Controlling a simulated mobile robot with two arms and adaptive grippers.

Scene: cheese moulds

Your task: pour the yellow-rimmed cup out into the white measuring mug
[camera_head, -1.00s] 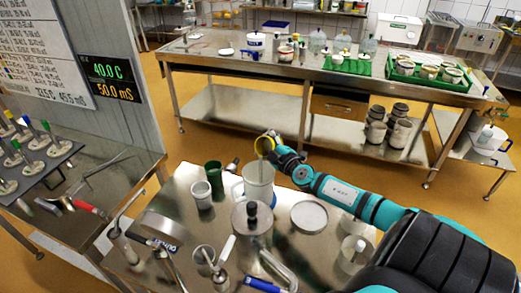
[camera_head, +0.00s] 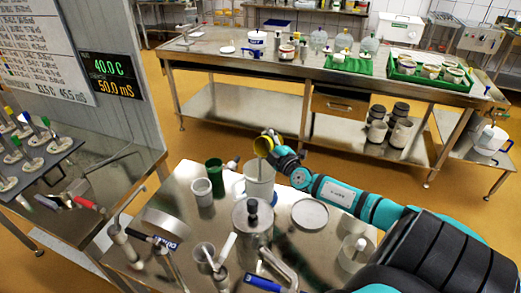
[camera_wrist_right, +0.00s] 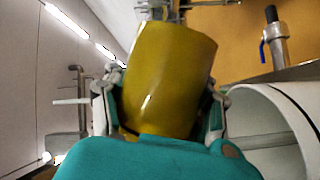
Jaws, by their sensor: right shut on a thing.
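The yellow-rimmed cup (camera_head: 263,146) is tilted on its side, its mouth over the white measuring mug (camera_head: 259,186). My right gripper (camera_head: 274,151) is shut on the cup and holds it above the mug. In the right wrist view the cup's yellow side (camera_wrist_right: 166,80) fills the middle, between the two fingers. The mug's open mouth (camera_wrist_right: 250,110) shows at the lower right of that view. A thin grey streak runs into the mug from the cup; the amount inside is hidden. My left gripper is not in view.
A green beaker (camera_head: 214,171) and a white cup (camera_head: 202,192) stand left of the mug. A lidded steel vessel (camera_head: 252,221) stands in front of it, and a round dish (camera_head: 310,214) lies to the right. The steel table (camera_head: 180,190) has bare room at its left.

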